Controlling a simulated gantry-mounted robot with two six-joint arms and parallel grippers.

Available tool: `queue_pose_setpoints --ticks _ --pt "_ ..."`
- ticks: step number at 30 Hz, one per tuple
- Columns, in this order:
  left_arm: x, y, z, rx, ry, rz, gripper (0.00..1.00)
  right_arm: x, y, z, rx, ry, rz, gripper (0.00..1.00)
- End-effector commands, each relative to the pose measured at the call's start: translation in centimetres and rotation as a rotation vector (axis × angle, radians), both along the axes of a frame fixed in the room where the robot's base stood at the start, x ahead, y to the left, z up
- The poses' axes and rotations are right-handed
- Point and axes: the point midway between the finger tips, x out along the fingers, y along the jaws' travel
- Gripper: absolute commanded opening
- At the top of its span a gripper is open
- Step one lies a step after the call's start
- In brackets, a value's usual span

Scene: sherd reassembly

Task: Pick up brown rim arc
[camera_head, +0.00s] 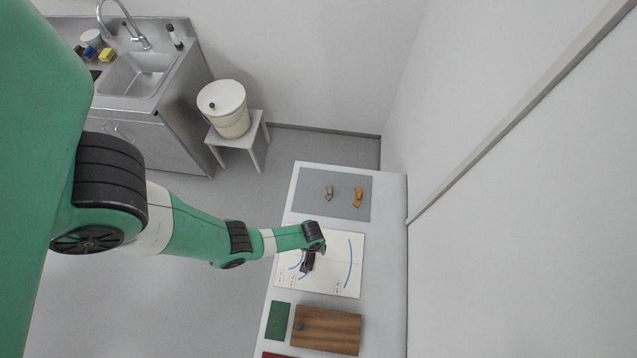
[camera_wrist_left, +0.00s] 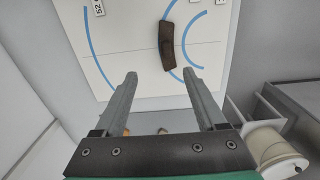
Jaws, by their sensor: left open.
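A dark brown curved sherd (camera_wrist_left: 166,45) lies on the white sheet (camera_wrist_left: 110,50) across a blue arc in the left wrist view. Two more sherds lie on the grey mat (camera_head: 310,205) in the head view: a small brown one (camera_head: 329,193) and a larger orange-brown one (camera_head: 358,197). Which one is the brown rim arc is not certain. My left gripper (camera_head: 307,264) is over the sheet; in the left wrist view its fingers (camera_wrist_left: 160,76) are apart with nothing between them. The dark sherd is beyond the fingertips. My right gripper is not in view.
A wooden board (camera_head: 330,330) and a green pad (camera_head: 278,321) lie at the near end of the white table (camera_head: 387,260). A wall runs along the right. A lidded bucket (camera_head: 225,112) stands on a stool, beside a sink (camera_head: 138,75).

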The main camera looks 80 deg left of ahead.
Motion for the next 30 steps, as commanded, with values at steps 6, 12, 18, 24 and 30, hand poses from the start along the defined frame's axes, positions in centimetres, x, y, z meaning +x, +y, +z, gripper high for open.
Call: queue_pose_setpoints --ticks 6,12,18,24,30 --pt "-1.6 0.1 -0.5 -0.003 0.02 0.02 0.73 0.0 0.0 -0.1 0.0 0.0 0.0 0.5" --pt "-1.5 0.2 -3.6 -0.004 0.018 0.019 0.73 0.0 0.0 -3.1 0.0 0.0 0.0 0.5" --pt "-1.4 0.2 -6.8 -0.004 0.017 0.019 0.73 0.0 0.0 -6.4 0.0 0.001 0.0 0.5" --pt "-1.4 0.2 -6.8 -0.004 0.017 0.018 0.73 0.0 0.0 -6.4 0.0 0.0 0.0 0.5" --pt "-1.2 0.4 -9.5 -0.004 0.017 0.019 0.73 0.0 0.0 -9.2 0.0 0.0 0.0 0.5"
